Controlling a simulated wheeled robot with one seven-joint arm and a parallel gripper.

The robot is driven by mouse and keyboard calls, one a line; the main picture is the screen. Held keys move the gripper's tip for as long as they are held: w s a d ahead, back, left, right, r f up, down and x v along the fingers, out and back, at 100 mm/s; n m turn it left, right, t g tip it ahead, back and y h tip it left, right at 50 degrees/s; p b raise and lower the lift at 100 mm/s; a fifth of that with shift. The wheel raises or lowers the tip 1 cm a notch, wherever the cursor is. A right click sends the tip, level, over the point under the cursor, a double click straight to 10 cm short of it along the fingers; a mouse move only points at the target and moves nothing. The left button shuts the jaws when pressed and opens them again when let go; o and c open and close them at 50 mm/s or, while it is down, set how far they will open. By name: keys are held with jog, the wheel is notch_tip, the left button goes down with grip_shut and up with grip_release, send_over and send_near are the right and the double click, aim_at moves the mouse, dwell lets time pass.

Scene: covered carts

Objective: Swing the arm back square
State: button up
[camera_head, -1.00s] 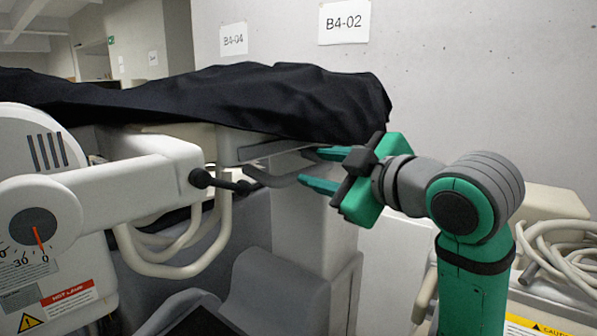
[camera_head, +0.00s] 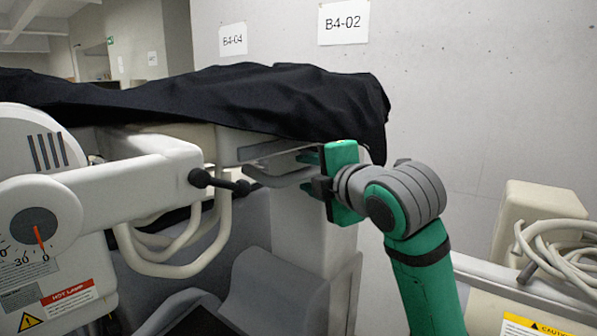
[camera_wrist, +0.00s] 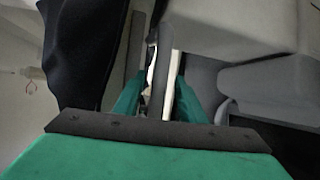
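The white jointed cart arm (camera_head: 120,193) reaches right from a round housing with a dial (camera_head: 34,230), whose red pointer is near the 0 mark. A black bar with ball ends (camera_head: 222,184) sticks out at its right end. A curved grey handle bar (camera_head: 275,180) lies just right of it, below the black cover. My gripper (camera_head: 307,170) is at the right end of this bar, its fingers partly hidden. In the wrist view my gripper (camera_wrist: 158,85) has its green fingers apart, with a grey bar (camera_wrist: 160,65) between them. Contact with the bar is not clear.
The black cover (camera_head: 250,100) drapes over the cart top, close above my gripper. A light column (camera_head: 310,235) stands beneath. Pale hoses (camera_head: 170,265) hang under the cart arm. Another cart with coiled cable (camera_head: 560,250) stands at the right, before the wall.

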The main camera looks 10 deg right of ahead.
jog(key=shift+x, duration=2.5)
